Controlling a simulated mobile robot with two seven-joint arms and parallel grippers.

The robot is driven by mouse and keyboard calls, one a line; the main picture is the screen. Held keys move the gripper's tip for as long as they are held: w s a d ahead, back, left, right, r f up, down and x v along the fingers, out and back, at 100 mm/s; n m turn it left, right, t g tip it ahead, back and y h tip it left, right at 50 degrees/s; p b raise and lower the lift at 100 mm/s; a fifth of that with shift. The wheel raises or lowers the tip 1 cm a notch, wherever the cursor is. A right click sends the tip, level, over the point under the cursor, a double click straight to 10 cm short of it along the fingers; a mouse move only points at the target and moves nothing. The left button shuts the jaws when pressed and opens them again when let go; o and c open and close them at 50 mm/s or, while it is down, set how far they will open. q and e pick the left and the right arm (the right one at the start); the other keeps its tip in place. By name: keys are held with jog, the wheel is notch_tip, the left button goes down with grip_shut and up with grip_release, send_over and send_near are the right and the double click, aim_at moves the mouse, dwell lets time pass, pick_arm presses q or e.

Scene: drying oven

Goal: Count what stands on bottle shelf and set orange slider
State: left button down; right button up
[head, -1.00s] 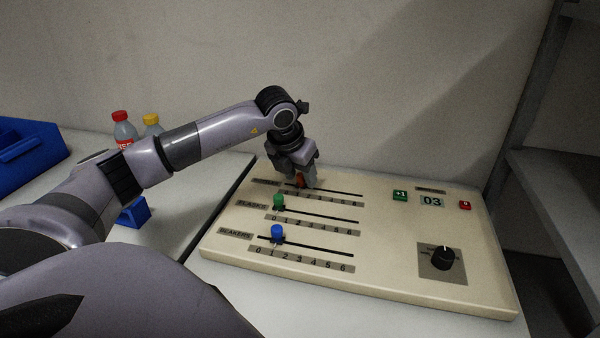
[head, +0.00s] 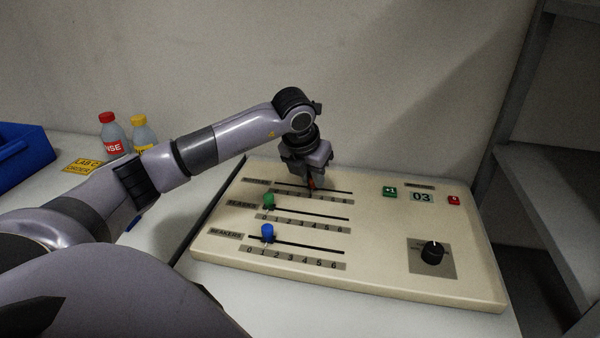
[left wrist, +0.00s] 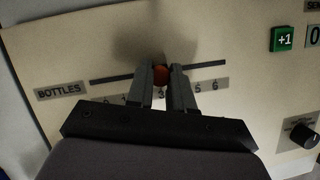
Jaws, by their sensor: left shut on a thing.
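My left gripper (head: 311,184) is shut on the orange slider of the top slot on the cream panel (head: 380,265). In the left wrist view, the orange slider (left wrist: 161,76) shows between the fingertips, above the 3 of the scale labelled BOTTLES (left wrist: 60,91). The fingers hide parts of that scale. The green slider (head: 269,200) and the blue slider (head: 267,232) sit near the left, low-number ends of their slots. No shelf labelled for bottles can be made out. My right gripper is out of view.
The panel also has a green +1 button (head: 390,192), a display reading 03 (head: 421,197), a red button (head: 454,200) and a black knob (head: 432,253). A red-capped bottle (head: 113,135), a yellow-capped bottle (head: 143,133) and a blue bin (head: 22,160) stand left. Grey shelving (head: 550,170) stands right.

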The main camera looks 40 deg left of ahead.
aim_at(306, 196)
pick_arm(q)
jog(key=c, duration=1)
grip_release()
jog(key=shift+r, duration=0.15)
jog(key=shift+v, duration=3.5)
